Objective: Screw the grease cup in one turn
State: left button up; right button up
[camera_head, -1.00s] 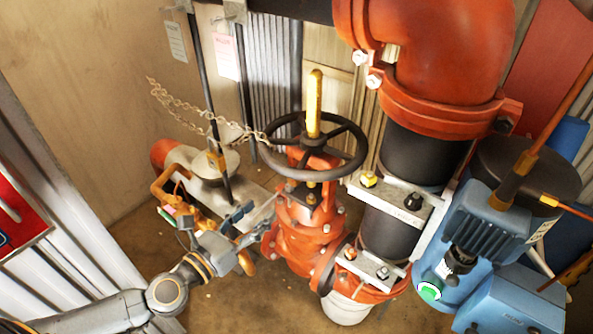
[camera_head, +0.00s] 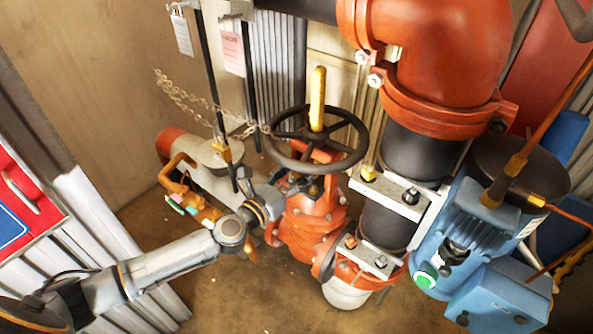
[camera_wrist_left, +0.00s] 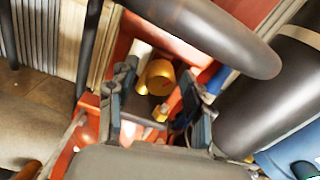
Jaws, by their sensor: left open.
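A small round brass piece (camera_wrist_left: 160,77), which looks like the grease cup, sits in the red valve yoke in the left wrist view. In the head view a small brass part (camera_head: 314,190) shows on the yoke under the black handwheel (camera_head: 352,152). My left gripper (camera_wrist_left: 160,105) is open, with one finger on each side of the brass piece in the picture. Whether they touch it I cannot tell. In the head view the left gripper (camera_head: 272,192) is at the left side of the red valve (camera_head: 300,240), below the wheel. My right gripper is not in view.
The handwheel rim (camera_wrist_left: 215,35) arches close over the gripper. A yellow stem (camera_head: 317,95) rises through the wheel. A chain (camera_head: 185,98) hangs at the left. A black pipe (camera_head: 385,222) and blue motor (camera_head: 455,235) stand to the right.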

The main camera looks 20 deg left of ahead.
pick_arm(q)
grip_shut()
jog(key=shift+r, duration=0.1)
dwell(0.3)
